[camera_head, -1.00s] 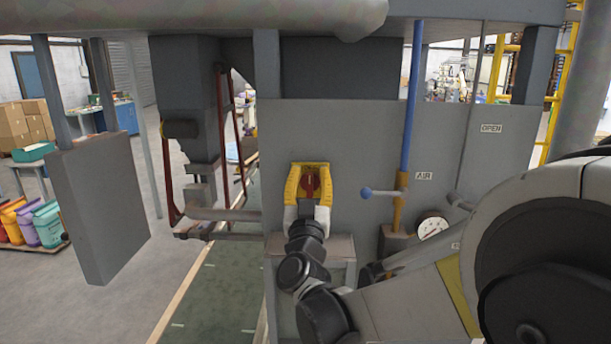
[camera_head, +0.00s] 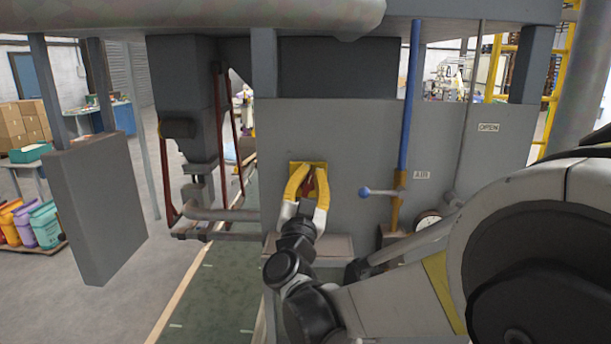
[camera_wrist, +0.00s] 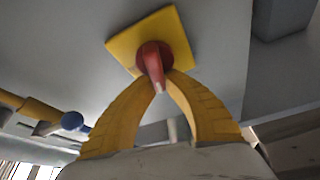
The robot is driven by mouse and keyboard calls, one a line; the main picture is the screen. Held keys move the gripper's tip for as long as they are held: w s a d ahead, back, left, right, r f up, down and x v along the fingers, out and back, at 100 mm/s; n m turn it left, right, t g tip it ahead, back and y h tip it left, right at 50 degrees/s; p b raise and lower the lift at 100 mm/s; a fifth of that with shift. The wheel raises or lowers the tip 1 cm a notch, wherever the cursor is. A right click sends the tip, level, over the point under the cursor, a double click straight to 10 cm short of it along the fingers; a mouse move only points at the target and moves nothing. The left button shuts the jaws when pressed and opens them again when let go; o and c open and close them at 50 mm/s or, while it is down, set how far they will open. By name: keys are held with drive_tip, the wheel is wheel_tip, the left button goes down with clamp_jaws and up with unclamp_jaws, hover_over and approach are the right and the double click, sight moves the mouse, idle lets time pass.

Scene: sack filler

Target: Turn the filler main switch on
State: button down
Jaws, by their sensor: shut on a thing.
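The filler main switch is a red rotary handle (camera_head: 308,187) on a yellow square plate (camera_head: 323,166) on the grey machine panel. In the wrist view the red handle (camera_wrist: 153,62) stands out from the yellow plate (camera_wrist: 177,27), which looks tilted in that picture. My gripper (camera_head: 309,171) is at the switch, its yellow fingers shut on the red handle. The wrist view shows both fingertips (camera_wrist: 162,80) drawn together at the handle's lower end. In the head view the fingers partly hide the handle and plate.
A blue pipe (camera_head: 410,100) with a blue-knobbed lever (camera_head: 366,192) and an AIR label stands right of the switch. A round gauge (camera_head: 427,220) is lower right. A grey box (camera_head: 97,210) hangs at left. A ledge (camera_head: 335,247) juts out below the switch.

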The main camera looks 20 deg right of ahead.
drive_tip(key=m, duration=0.1)
drive_tip(key=m+g+h, duration=0.1)
drive_tip(key=m, duration=0.3)
drive_tip(key=shift+s+d+f+g+h, duration=0.1)
drive_tip(key=shift+s+d+g+h, duration=0.05)
drive_tip(key=shift+d+g+h, duration=0.25)
drive_tip(key=shift+s+d+f+m+g+h+p, duration=0.15)
drive_tip(key=shift+f+m+g+p, duration=0.4)
drive_tip(key=shift+m, duration=1.6)
drive_tip(key=shift+w+d+f+m+g+h+p, duration=0.15)
drive_tip(key=shift+m+g+p, duration=0.35)
drive_tip(key=shift+m+g, duration=1.1)
drive_tip(key=shift+s+d+f+m+g+p, duration=0.2)
drive_tip(key=shift+f+m+g+p, duration=0.3)
drive_tip(key=shift+m, duration=2.15)
drive_tip(key=c, duration=1.4)
unclamp_jaws()
drive_tip(key=shift+w, duration=0.1)
drive_tip(key=shift+a+t, duration=0.1)
drive_tip(key=shift+t, duration=0.15)
